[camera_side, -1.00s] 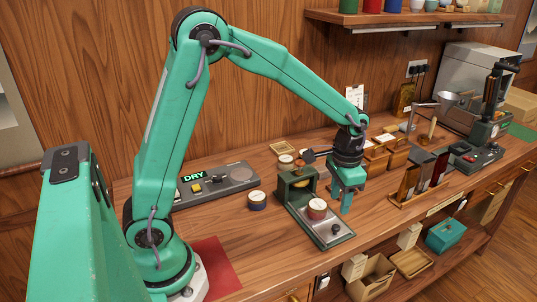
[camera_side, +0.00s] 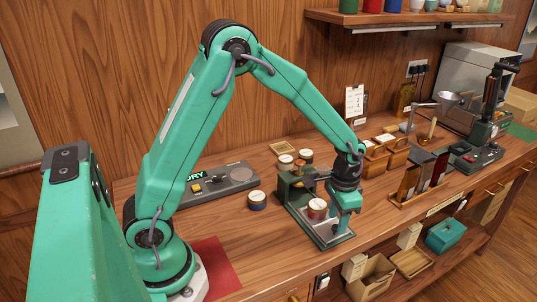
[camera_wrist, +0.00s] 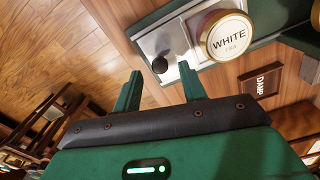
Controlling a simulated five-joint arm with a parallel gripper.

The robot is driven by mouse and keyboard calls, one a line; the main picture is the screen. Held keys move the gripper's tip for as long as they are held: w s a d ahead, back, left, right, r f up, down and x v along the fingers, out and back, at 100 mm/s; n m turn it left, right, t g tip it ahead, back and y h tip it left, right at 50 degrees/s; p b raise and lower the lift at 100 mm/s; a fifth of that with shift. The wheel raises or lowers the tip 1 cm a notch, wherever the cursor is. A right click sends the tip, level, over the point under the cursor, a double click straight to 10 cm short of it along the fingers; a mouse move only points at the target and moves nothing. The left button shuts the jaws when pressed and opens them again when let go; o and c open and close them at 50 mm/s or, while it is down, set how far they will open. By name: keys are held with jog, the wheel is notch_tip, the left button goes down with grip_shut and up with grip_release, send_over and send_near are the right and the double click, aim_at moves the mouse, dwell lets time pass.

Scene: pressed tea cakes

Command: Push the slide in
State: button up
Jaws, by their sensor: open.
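The slide is a pale metal plate (camera_side: 326,236) sticking out of the front of a green press (camera_side: 293,190). A round tin (camera_side: 317,207) with a pale lid stands on it; in the wrist view the tin (camera_wrist: 230,38) reads "WHITE". A dark knob (camera_wrist: 160,64) sits on the slide's outer end (camera_wrist: 150,44). My gripper (camera_wrist: 160,70) is open and empty, its fingertips on either side of the knob in that view. In the side view my gripper (camera_side: 343,222) is at the slide's outer end and hides the knob. I cannot tell whether the fingers touch it.
More tins (camera_side: 286,161) stand behind. Wooden boxes (camera_side: 398,150) and a rack of upright packets (camera_side: 410,180) are to the right.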

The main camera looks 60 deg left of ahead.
aim_at(314, 200)
jog(key=shift+f, duration=0.85)
grip_shut()
jog(key=shift+a, duration=5.3)
grip_release()
